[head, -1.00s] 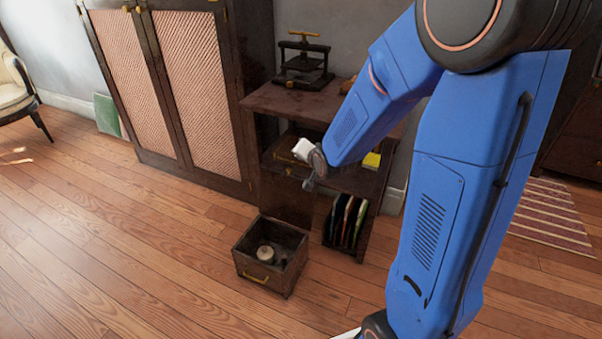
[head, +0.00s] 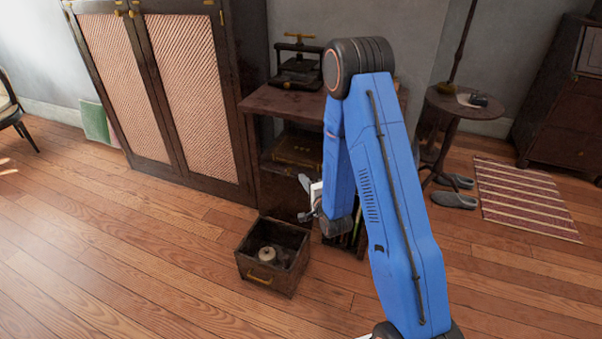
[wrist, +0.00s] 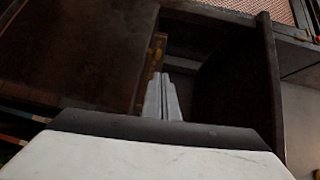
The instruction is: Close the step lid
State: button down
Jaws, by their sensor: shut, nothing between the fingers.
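The step is a dark wooden box (head: 250,272) on the floor with a brass handle, open at the top. A pale round object (head: 267,254) sits inside. A dark upright panel (head: 283,198) stands behind its back edge and appears to be the raised lid. My gripper (head: 303,181) is shut and empty, beside the panel's right side. In the wrist view its closed fingertips (wrist: 163,80) point toward dark wood with a brass strip (wrist: 155,58). Whether they touch anything cannot be told.
A shelf stand (head: 270,103) with a press (head: 297,68) on top stands behind the step. A tall cabinet (head: 180,85) is at left. A round side table (head: 465,105), slippers (head: 453,200) and a striped rug (head: 525,200) are at right. Floor at front left is clear.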

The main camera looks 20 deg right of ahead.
jog(key=shift+m+t, duration=0.3)
jog(key=shift+m, duration=0.2)
jog(key=w, duration=0.3)
jog(key=w+f, duration=0.1)
jog(key=w, duration=0.2)
jog(key=w+f, duration=0.1)
jog(key=w, duration=0.2)
jog(key=shift+a+f, duration=0.1)
jog(key=shift+a, duration=0.25)
